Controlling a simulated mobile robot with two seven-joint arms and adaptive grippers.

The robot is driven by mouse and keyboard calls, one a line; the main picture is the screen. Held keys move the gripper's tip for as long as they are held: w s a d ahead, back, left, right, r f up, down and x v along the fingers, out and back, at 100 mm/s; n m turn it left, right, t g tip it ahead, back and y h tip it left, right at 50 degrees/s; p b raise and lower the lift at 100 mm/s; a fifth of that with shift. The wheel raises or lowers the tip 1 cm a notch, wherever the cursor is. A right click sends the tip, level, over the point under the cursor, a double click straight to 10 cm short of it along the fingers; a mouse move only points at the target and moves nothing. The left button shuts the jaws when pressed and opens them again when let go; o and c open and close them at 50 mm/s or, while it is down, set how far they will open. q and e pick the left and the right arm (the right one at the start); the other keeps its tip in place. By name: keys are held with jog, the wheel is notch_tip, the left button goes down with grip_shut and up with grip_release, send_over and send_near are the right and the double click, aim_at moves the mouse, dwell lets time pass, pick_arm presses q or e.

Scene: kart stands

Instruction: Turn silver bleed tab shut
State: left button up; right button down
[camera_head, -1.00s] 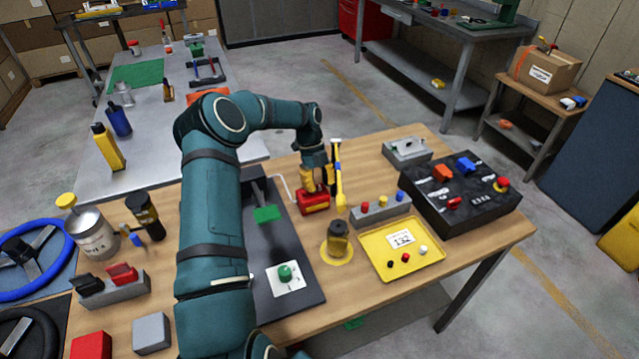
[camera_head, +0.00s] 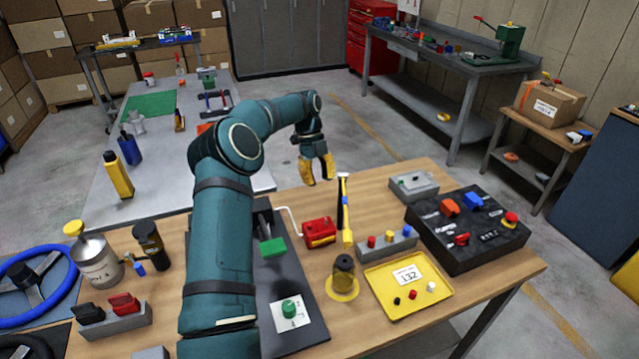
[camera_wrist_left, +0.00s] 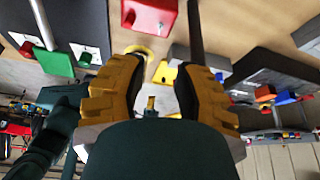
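My left gripper (camera_head: 319,178) is in the air over the table's back edge, above and behind the red box with a white hose (camera_head: 319,232). In the left wrist view its yellow fingers (camera_wrist_left: 158,85) stand apart with nothing gripped between them. The red box also shows there (camera_wrist_left: 150,14), beyond the fingers and apart from them. I cannot make out a silver bleed tab for certain on the red box. A grey block with a small silver piece on top (camera_head: 412,186) sits at the back right of the table. My right gripper is not in view.

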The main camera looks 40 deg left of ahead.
pick_arm(q)
grip_shut()
jog(key=n+t+y, duration=0.2)
jog(key=n+t, duration=0.7)
jog(key=n, duration=0.9)
send_near(334, 225)
jog(key=x, duration=0.2)
jog(key=b+x, duration=0.1)
jog(key=x, duration=0.2)
jog(key=w+r+b+x, duration=0.1)
jog(key=x, duration=0.1)
jog(key=shift+w+d+f, duration=0.25)
jog(key=shift+w+d, duration=0.05)
jog(key=shift+w, duration=0.05)
